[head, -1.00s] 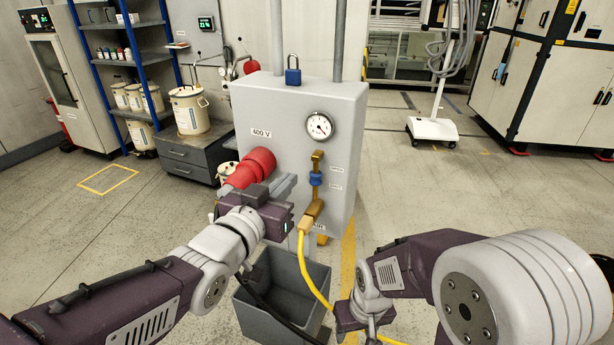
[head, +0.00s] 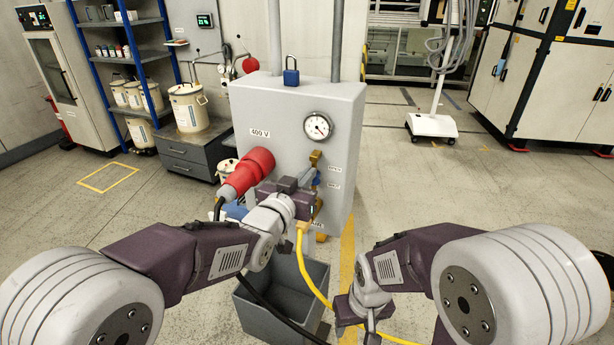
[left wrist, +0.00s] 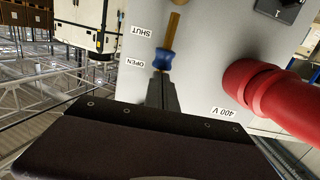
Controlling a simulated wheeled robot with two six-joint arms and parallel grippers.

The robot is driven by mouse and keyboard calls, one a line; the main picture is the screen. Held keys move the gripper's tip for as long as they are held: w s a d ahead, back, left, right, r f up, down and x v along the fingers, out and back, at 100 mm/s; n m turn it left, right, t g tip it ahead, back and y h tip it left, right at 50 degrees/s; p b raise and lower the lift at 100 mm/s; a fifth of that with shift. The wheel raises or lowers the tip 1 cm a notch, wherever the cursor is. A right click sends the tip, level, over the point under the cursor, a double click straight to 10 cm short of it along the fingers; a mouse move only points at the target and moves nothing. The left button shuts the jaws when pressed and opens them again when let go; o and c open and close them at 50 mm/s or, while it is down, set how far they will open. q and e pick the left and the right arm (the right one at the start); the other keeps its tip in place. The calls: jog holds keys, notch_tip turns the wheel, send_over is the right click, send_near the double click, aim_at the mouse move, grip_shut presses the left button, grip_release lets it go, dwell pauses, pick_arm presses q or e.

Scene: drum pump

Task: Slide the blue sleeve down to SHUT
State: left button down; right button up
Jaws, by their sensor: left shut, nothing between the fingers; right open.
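The blue sleeve (left wrist: 163,60) sits around the brass pipe (left wrist: 173,30) on the grey cabinet's front. In the left wrist view, which is upside down, the sleeve is level with the OPEN label (left wrist: 133,63); the SHUT label (left wrist: 144,31) lies further along the pipe. In the head view the sleeve (head: 317,181) is partly hidden by my left gripper (head: 306,182). That gripper is shut and empty, its fingertips (left wrist: 162,80) close to the sleeve's OPEN end; I cannot tell whether they touch. My right gripper (head: 368,322) is open, low at the front right.
A red 400 V plug (head: 248,172) juts from the cabinet (head: 275,115) beside my left gripper. A gauge (head: 317,126) is above the pipe. A yellow hose (head: 305,265) hangs from the pipe's lower end. A grey bin (head: 262,310) stands below.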

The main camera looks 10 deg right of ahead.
pick_arm(q)
notch_tip(320, 180, down, 4)
jog(key=b, duration=0.4)
jog(key=shift+s+r, duration=0.1)
jog(key=shift+r, duration=0.05)
pick_arm(e)
notch_tip(320, 180, down, 4)
jog(key=shift+r, duration=0.15)
pick_arm(q)
jog(key=shift+r+p, duration=0.15)
jog(key=shift+p, duration=0.25)
jog(key=s+a+r, duration=0.5)
jog(key=s+a, duration=0.1)
jog(key=s, duration=0.2)
jog(key=shift+s+p, duration=0.3)
jog(key=shift+p, duration=0.1)
pick_arm(e)
jog(key=shift+s+a+r, duration=0.45)
jog(key=shift+s+r, duration=0.2)
jog(key=shift+s, duration=0.1)
